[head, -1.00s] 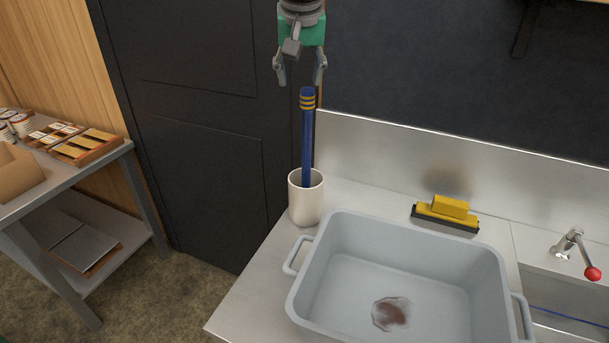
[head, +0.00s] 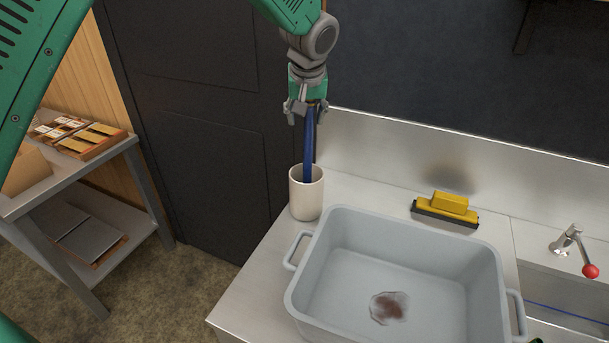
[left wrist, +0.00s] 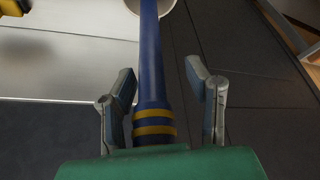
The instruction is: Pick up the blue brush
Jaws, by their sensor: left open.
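The blue brush (head: 309,148) stands upright in a white cup (head: 306,196) on the metal counter, its handle up and its lower end hidden in the cup. My left gripper (head: 305,116) is open around the top of the handle, with one finger on each side. In the left wrist view the blue handle (left wrist: 151,60) with its yellow bands runs between the open fingers (left wrist: 164,88), with visible gaps to both. My right gripper is not in view.
A grey basin (head: 345,262) with a brown stain stands right of the cup. A yellow scrubber (head: 445,207) lies behind it, and a red-knobbed tap (head: 572,243) is at the right. A shelf table (head: 75,170) stands at the left.

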